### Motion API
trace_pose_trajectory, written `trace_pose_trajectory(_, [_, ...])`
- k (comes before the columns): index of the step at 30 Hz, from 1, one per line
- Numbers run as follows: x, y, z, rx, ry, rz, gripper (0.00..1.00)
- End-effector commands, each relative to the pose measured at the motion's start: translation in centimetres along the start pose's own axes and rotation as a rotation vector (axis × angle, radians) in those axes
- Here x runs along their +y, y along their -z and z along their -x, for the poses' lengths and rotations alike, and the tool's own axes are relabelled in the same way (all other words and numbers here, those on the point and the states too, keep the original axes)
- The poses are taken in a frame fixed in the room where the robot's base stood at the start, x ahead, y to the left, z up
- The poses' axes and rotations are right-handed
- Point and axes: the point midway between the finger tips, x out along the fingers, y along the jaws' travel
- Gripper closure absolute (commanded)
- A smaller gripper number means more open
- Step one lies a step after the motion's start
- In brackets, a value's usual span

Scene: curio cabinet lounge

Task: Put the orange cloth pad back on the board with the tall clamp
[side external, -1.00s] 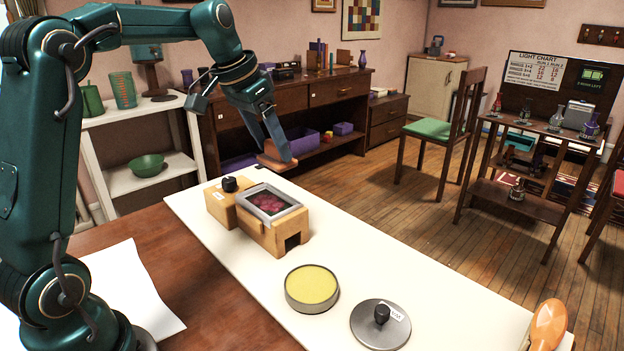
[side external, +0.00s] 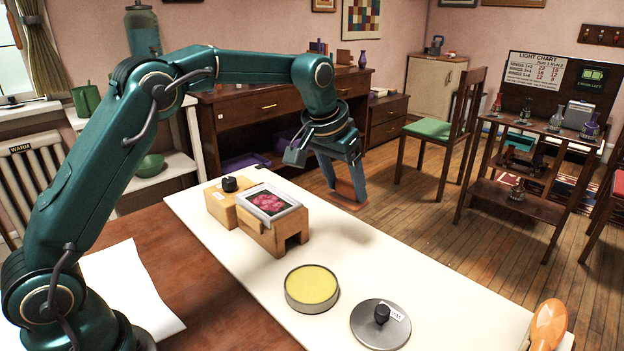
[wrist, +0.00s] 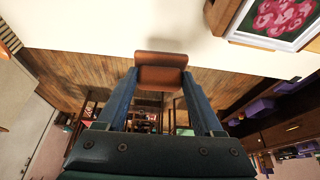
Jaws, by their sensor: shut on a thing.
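My gripper (side external: 343,186) is shut on an orange-brown pad (side external: 350,196), held in the air beyond the far long edge of the white board (side external: 400,262). In the wrist view the pad (wrist: 161,76) sits between the fingertips of my gripper (wrist: 160,80), and the board's white surface (wrist: 100,22) shows behind it. I cannot make out a tall clamp in either view.
A wooden block (side external: 272,236) with a pink flower picture (side external: 268,202) and a smaller block with a black knob (side external: 230,184) stand on the board. A yellow-filled tin (side external: 312,288), grey lid (side external: 380,325) and orange object (side external: 547,326) are nearer.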

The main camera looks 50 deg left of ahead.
Motion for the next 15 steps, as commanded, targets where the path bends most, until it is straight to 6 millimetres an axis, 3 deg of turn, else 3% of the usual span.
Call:
trace_pose_trajectory(4, [1.8,-0.8,-1.1,-0.002,-0.017,-0.041,1.0])
trace_pose_trajectory(15, [2.0,-3.1,-6.3,-0.003,-0.02,-0.047,1.0])
